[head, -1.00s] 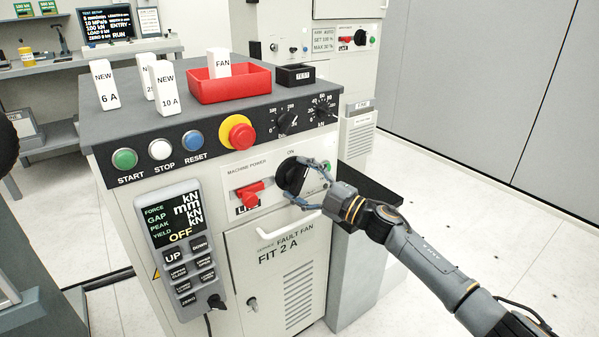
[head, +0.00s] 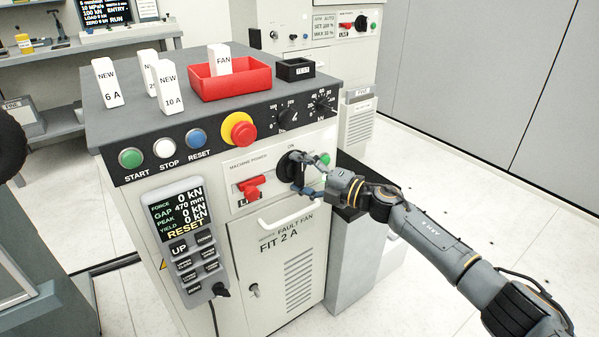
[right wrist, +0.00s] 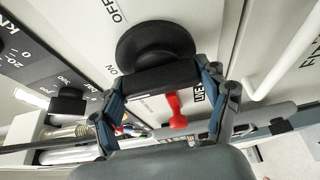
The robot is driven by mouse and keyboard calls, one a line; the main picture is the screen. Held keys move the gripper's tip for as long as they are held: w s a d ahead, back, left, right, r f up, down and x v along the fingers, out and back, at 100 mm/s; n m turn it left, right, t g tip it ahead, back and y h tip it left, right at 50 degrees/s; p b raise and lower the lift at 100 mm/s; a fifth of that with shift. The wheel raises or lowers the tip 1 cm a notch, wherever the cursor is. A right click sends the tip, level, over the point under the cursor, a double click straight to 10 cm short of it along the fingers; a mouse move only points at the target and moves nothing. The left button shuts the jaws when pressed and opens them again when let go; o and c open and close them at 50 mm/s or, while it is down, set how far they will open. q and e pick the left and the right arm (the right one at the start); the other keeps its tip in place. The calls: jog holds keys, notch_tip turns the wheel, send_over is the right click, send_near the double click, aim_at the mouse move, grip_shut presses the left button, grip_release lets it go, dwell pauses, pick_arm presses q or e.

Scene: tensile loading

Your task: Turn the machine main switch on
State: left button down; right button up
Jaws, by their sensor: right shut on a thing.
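The main switch is a round black knob (head: 289,166) on the MACHINE POWER panel of the grey cabinet, under an ON label. My right gripper (head: 316,177) reaches it from the right, with its fingers around the knob's grip bar. In the right wrist view, the knob (right wrist: 154,48) lies between the two fingertips (right wrist: 165,77), with OFF above it and ON at its left. A green lamp (head: 325,159) shows just right of the knob. The handset display (head: 178,216) reads RESET, with force and gap values. My left gripper is not in view.
A red lever (head: 252,190) sits left of the knob, and a white handle (head: 290,210) is on the door below. A red emergency button (head: 240,131) is above. A red tray (head: 231,83) and white NEW blocks (head: 107,83) stand on top.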

jog(key=shift+f, duration=0.1)
jog(key=o, duration=1.1)
jog(key=shift+o, duration=0.2)
jog(key=v, duration=1.2)
